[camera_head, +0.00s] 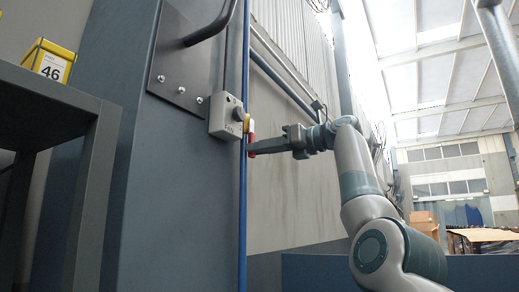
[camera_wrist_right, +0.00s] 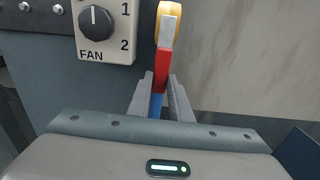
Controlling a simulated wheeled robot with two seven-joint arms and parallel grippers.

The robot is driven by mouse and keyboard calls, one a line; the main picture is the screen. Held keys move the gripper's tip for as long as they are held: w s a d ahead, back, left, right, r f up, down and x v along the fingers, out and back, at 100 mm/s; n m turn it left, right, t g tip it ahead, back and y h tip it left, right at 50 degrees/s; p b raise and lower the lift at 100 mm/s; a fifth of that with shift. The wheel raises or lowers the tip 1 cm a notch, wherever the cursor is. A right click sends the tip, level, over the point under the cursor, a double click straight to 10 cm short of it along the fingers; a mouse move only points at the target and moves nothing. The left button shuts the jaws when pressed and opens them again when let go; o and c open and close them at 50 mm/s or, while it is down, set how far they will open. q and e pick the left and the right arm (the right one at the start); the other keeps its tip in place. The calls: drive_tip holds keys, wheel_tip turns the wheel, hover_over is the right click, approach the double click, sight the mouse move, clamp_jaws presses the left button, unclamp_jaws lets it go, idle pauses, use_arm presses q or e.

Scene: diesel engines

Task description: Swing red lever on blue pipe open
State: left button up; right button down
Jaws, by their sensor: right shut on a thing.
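The blue pipe (camera_head: 243,190) runs vertically along the edge of a blue-grey cabinet. A yellow valve part (camera_head: 246,124) sits on it, and it also shows in the right wrist view (camera_wrist_right: 178,12). The red lever (camera_wrist_right: 162,66) hangs down from the valve, along the pipe, with a bare grey upper part. My right gripper (camera_head: 256,152) reaches in from the right at the lever's height. In the right wrist view its fingers (camera_wrist_right: 160,92) are shut on either side of the lever's lower part. My left gripper is not in view.
A grey FAN switch box (camera_head: 226,116) with a dark knob is just left of the valve. A dark plate with a handle (camera_head: 181,62) is above left. A grey shelf (camera_head: 60,88) with a yellow 46 sign (camera_head: 50,62) stands at left. Open room lies to the right.

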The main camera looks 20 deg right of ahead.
drive_tip(key=shift+f, duration=0.1)
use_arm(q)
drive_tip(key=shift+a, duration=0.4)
use_arm(e)
drive_tip(key=c, duration=1.6)
unclamp_jaws()
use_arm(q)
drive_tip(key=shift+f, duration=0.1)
use_arm(e)
drive_tip(key=shift+s+d, duration=0.1)
